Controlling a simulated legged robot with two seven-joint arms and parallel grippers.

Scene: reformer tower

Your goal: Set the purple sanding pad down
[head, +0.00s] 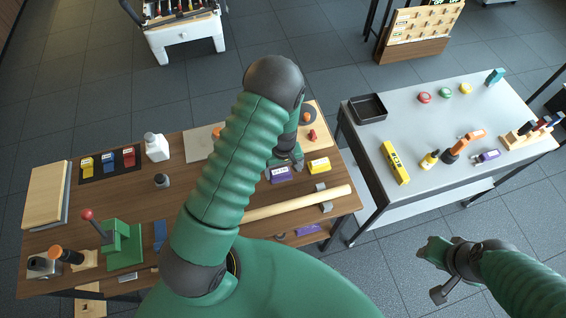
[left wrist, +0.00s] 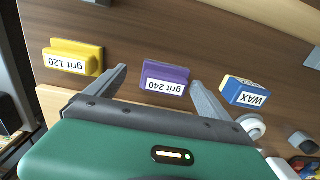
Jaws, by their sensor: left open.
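The purple sanding pad, labelled "grit 240" (left wrist: 165,77), rests on the brown wooden bench. It also shows in the head view (head: 280,175), just below my left gripper (head: 285,162). In the left wrist view, the two grey fingers of my left gripper (left wrist: 160,80) are spread wide, one on each side of the pad. The fingers look apart from the pad, with no clear contact. My right gripper (head: 448,268) hangs over the floor at the lower right, away from the bench; its jaw opening is unclear.
A yellow "grit 120" block (left wrist: 73,58) and a blue-and-yellow "WAX" block (left wrist: 244,92) flank the pad. A long pale wooden rod (head: 297,203) lies in front of it. A green press (head: 122,245) stands at left. A grey bench (head: 430,120) with tools stands at right.

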